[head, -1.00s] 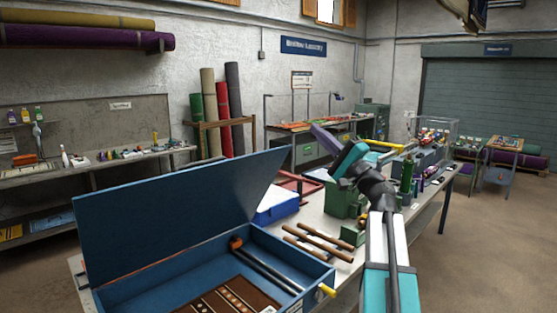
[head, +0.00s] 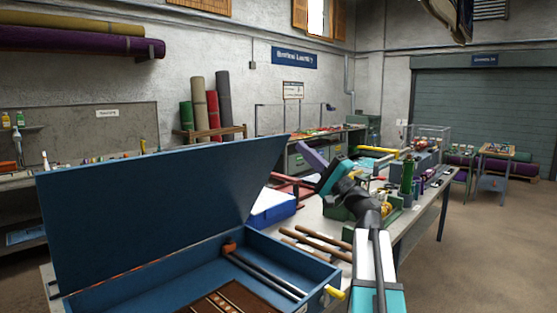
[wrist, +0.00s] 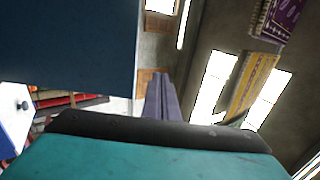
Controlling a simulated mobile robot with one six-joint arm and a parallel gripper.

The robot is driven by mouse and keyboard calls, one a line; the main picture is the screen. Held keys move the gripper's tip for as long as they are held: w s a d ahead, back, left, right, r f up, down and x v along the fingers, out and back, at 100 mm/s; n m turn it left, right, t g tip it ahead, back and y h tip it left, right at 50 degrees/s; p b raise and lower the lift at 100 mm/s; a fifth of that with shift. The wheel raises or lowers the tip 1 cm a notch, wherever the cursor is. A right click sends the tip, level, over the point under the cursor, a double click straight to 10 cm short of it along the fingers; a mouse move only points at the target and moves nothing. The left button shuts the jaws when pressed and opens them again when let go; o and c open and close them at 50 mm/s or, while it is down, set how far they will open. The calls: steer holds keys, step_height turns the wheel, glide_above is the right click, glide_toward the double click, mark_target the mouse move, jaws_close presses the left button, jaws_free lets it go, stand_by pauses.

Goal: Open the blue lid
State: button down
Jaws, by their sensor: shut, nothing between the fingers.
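The blue lid (head: 150,205) stands raised, leaning back a little, on the blue box (head: 318,272) at the lower left of the head view. The box is open and its inside shows. My gripper (head: 312,158) is to the right of the lid's upper right corner in the head view, its purple fingers pointing up and left. In the wrist view the fingers (wrist: 165,98) are together with nothing between them. A dark blue panel, which looks like the lid (wrist: 70,45), fills the upper left there. A gap shows between it and the fingers.
Inside the box are a dark rod (head: 260,272) and a brown patterned piece (head: 215,303). Brown wooden rods (head: 322,236) and a blue-and-white container (head: 272,207) are on the table to the right. Floor at the far right (head: 490,250) is clear.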

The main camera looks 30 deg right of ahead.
mark_target(270, 138)
step_height(270, 138, down, 7)
steer(key=b, duration=0.6)
steer(key=shift+d+f, duration=0.15)
steer(key=shift+w, duration=0.2)
steer(key=p+x, duration=0.2)
steer(key=x, duration=1.1)
steer(key=shift+w+r+p, duration=0.25)
steer(key=shift+w+p, duration=0.1)
steer(key=shift+p, duration=0.05)
